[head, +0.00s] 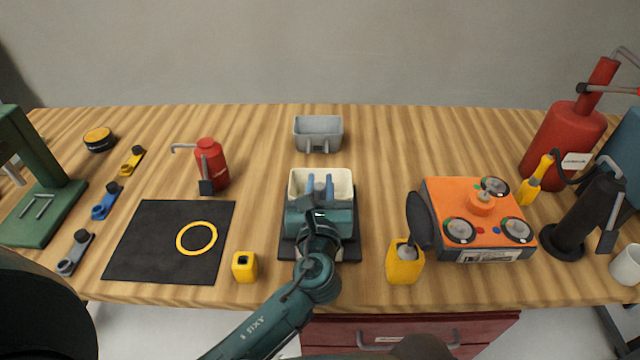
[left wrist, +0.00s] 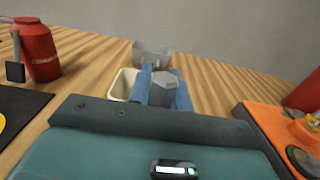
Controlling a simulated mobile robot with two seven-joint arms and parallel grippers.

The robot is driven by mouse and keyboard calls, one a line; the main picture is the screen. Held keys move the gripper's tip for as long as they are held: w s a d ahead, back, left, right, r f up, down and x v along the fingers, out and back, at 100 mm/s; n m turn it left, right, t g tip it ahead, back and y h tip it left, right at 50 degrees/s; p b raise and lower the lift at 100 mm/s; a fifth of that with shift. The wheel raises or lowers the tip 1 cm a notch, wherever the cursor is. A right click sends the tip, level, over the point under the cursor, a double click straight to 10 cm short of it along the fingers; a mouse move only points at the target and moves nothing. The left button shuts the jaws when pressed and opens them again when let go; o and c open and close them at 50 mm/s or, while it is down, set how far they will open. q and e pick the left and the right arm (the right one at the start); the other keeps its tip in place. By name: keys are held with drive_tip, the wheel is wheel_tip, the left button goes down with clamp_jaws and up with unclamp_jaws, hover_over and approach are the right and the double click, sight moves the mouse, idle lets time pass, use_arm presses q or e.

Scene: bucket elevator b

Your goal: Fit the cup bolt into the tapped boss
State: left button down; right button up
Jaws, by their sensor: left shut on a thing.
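My left gripper (head: 320,184) has its two blue fingers over the cream bin (head: 345,179) in the middle of the table. In the left wrist view the fingers (left wrist: 160,90) are shut on a grey hexagonal-headed piece, seemingly the cup bolt (left wrist: 162,93). The bolt's lower part is hidden, so I cannot tell whether it touches the bin. The cream bin also shows in the left wrist view (left wrist: 122,85), behind the fingers. I cannot pick out the tapped boss for certain. My right gripper is not in view.
A grey bucket (head: 318,131) stands behind the bin. Table between bin and bucket is clear.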

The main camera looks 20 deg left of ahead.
use_arm(q)
drive_tip(key=shift+r, duration=0.1)
idle(0.3)
drive_tip(key=shift+p, duration=0.3)
idle(0.4)
idle(0.3)
drive_tip(key=shift+f, duration=0.55)
drive_tip(key=shift+f, duration=0.1)
drive_tip(key=shift+f+b, duration=0.4)
drive_tip(key=shift+b, duration=0.05)
